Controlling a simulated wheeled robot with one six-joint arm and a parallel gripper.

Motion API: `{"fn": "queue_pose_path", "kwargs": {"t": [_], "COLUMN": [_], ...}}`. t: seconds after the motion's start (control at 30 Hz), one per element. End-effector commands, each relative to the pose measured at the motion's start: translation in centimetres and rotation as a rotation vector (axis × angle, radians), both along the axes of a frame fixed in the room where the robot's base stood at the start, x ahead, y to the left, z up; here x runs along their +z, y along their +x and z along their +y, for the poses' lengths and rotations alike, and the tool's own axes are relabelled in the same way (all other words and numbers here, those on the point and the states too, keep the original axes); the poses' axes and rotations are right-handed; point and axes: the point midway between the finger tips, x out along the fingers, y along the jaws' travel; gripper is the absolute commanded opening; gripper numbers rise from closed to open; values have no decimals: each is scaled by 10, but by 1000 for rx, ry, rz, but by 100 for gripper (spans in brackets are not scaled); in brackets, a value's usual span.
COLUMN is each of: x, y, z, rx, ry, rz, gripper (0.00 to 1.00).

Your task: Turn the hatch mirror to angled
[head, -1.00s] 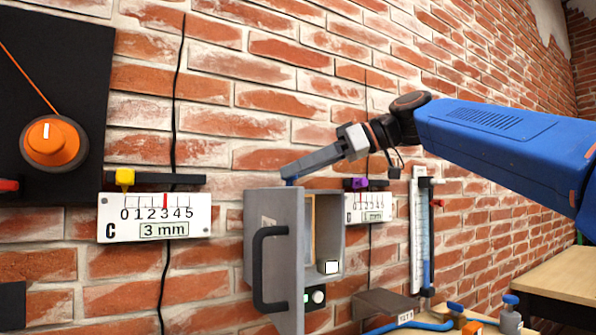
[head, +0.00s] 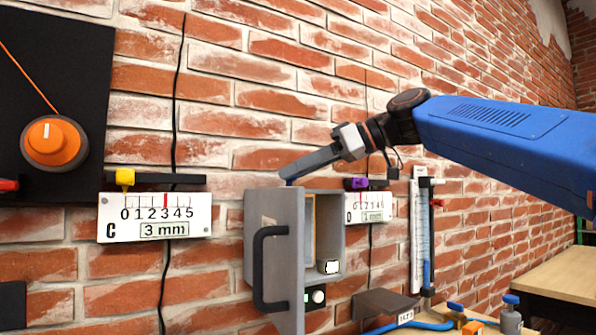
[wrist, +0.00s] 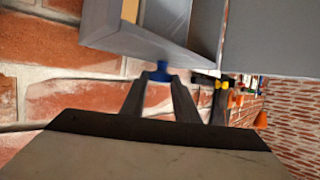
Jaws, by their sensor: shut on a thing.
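The hatch is a grey box (head: 325,228) on the brick wall, with its grey door (head: 272,262) open and a black handle on it. A small pale square with a dark rim (head: 329,267) shows low inside; I cannot tell for sure whether it is the mirror. My gripper (head: 290,178) is at the top of the box. In the wrist view, the fingers of my gripper (wrist: 162,82) are closed around a blue knob (wrist: 161,67) at the box's edge. In the head view the knob is hidden at the fingertips.
Gauge C (head: 155,217) hangs left of the hatch, gauge D (head: 369,208) right of it. An orange dial (head: 54,141) sits on a black panel. A clear tube gauge (head: 417,235) is farther right. A shelf with bottles and blue hose (head: 405,322) is below.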

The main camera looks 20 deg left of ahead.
Motion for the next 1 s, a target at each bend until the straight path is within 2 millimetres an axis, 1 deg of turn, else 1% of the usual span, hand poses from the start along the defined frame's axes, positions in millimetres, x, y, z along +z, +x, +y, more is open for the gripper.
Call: {"fn": "queue_pose_path", "kwargs": {"t": [0.17, 0.5, 0.8, 1.0], "x": [1, 1, 1, 1], "y": [-5, -9, -11, -11], "z": [0, 2, 3, 3], "rx": [-117, -366, -516, -579], "ry": [1, 1, 2, 2], "rz": [-3, -3, -3, -2], "gripper": [5, 5, 5, 5]}}
